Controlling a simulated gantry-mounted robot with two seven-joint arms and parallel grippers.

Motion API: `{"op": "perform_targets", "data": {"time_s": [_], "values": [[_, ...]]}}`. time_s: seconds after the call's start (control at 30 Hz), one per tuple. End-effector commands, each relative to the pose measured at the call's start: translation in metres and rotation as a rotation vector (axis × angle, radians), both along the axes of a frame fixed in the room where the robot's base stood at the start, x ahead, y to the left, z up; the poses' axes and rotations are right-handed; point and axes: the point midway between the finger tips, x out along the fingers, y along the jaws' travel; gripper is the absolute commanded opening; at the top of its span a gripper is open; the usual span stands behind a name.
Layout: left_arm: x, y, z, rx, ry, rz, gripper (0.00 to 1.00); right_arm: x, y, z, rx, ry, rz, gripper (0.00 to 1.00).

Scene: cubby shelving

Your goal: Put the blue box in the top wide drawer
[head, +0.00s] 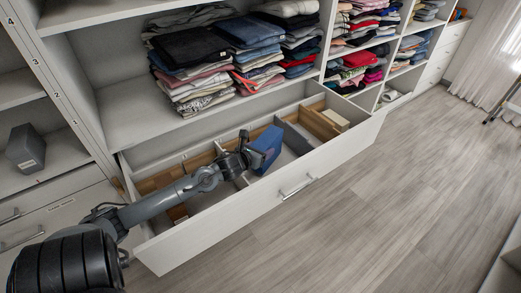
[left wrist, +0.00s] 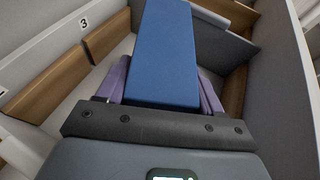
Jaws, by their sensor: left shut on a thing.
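The blue box (head: 266,149) is at the end of my left arm, over the open wide drawer (head: 255,203). My left gripper (head: 247,152) is shut on it. In the left wrist view the blue box (left wrist: 163,55) stands out from between the purple fingers of my left gripper (left wrist: 165,88), with the drawer's dividers around and below it. I cannot tell whether the box touches the drawer floor. My right gripper is not in view.
The drawer holds wooden dividers (left wrist: 60,82), grey dividers and a pale box (head: 335,120) at its right end. Folded clothes (head: 190,60) fill the shelf above. A grey box (head: 26,148) stands on the left shelf. The floor (head: 380,200) in front is clear.

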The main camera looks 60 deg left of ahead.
Motion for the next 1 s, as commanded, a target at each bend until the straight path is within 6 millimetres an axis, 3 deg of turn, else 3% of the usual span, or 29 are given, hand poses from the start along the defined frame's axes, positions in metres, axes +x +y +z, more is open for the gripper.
{"op": "perform_targets", "data": {"time_s": [0.2, 0.23, 0.4, 0.67, 0.87, 1.0], "values": [[-0.002, 0.0, -0.01, -0.003, 0.011, 0.001, 0.22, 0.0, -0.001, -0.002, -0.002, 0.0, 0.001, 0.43], [-0.002, -0.001, -0.012, -0.005, 0.016, 0.001, 0.68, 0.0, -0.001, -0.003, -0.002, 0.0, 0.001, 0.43], [-0.003, -0.001, -0.014, -0.006, 0.019, 0.001, 0.92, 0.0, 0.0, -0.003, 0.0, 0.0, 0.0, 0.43], [-0.002, -0.001, -0.01, -0.005, 0.013, 0.001, 0.92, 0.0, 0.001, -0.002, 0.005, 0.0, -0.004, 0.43], [-0.002, 0.0, 0.005, -0.005, 0.007, 0.002, 0.92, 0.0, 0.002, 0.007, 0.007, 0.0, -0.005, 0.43], [-0.015, -0.007, 0.012, -0.003, 0.012, -0.001, 0.92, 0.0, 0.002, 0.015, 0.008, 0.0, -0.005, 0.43]]}}
